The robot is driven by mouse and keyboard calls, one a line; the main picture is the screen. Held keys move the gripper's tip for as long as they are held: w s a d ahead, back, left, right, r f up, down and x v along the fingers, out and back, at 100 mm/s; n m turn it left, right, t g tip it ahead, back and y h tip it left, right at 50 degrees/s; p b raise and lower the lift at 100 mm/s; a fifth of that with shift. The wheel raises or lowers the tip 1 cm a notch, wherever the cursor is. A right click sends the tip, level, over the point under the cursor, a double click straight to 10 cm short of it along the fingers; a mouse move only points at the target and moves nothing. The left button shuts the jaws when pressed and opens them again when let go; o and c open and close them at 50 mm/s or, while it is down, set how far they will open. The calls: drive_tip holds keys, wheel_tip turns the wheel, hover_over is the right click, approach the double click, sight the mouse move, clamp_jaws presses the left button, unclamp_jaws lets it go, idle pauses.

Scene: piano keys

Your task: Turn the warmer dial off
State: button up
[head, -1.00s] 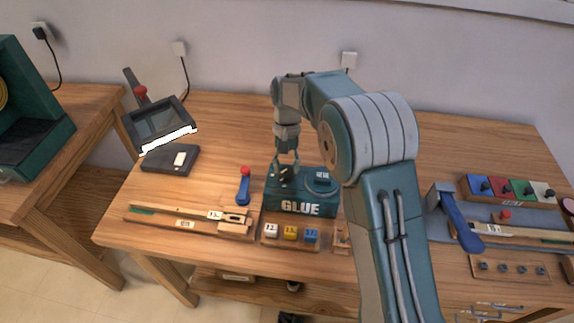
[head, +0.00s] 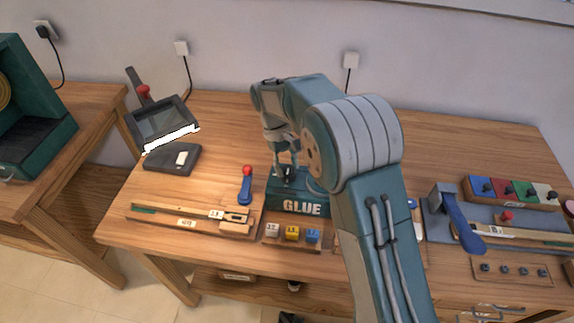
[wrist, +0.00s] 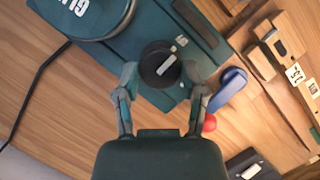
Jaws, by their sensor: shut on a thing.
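The glue warmer is a dark green box with white GLUE lettering (head: 302,208); it also fills the top of the wrist view (wrist: 105,45). Its dial is a black round knob with a white bar (wrist: 160,66). In the wrist view the bar lies at a slant, from lower left to upper right. My gripper (wrist: 162,80) has one finger on each side of the knob and is shut on it. In the head view my gripper (head: 287,166) reaches down onto the warmer's left top, and the knob is mostly hidden there. My arm hides the warmer's right part.
A blue tool with a red ball end (head: 246,185) lies just left of the warmer. A row of small numbered blocks (head: 292,233) stands in front. A wooden key piece (head: 190,219) lies front left.

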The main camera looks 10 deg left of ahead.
drive_tip(key=shift+f, duration=0.15)
idle(0.3)
drive_tip(key=o, duration=1.1)
drive_tip(key=shift+o, duration=0.2)
drive_tip(key=shift+a, duration=0.1)
drive_tip(key=v, duration=1.2)
